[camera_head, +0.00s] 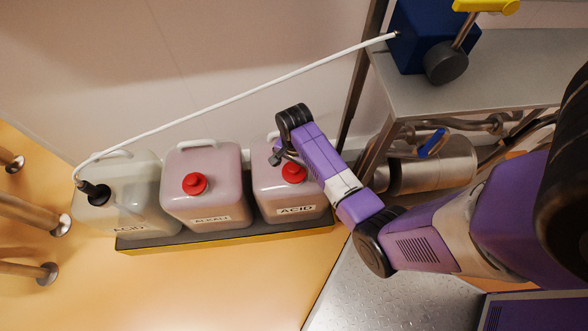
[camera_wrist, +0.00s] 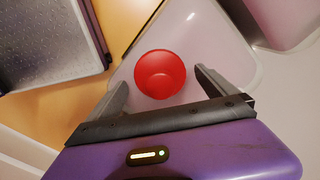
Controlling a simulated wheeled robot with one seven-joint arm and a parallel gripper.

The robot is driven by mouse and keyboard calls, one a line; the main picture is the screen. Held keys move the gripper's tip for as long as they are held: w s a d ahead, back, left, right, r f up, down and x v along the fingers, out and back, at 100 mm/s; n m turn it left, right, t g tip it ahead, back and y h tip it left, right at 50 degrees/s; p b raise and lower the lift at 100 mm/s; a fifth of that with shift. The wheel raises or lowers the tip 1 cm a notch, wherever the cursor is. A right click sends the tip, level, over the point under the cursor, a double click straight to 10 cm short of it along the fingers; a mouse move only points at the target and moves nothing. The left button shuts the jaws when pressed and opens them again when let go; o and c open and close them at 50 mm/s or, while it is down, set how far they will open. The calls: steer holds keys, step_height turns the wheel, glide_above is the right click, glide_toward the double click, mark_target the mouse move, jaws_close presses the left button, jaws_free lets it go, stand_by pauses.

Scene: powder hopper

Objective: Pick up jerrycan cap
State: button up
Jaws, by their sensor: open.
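A red jerrycan cap (camera_head: 294,172) sits on the right-hand jerrycan (camera_head: 296,205), which is pale and labelled ACID. In the wrist view the round red cap (camera_wrist: 160,74) lies ahead of my gripper, between the lines of its two fingers. My gripper (camera_head: 280,158) is over the top of this jerrycan, close beside the cap. In the wrist view my gripper (camera_wrist: 162,86) is open, with one finger to each side of the cap and nothing held. I cannot tell how much height separates the fingertips from the cap.
A middle jerrycan (camera_head: 205,190) has its own red cap (camera_head: 194,184). The left jerrycan (camera_head: 120,200) has a black fitting (camera_head: 95,192) with a white hose (camera_head: 240,92). All stand in a dark tray (camera_head: 180,243). A metal table (camera_head: 470,80) with a blue pump (camera_head: 415,40) stands right.

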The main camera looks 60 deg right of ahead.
steer(key=c, duration=1.2)
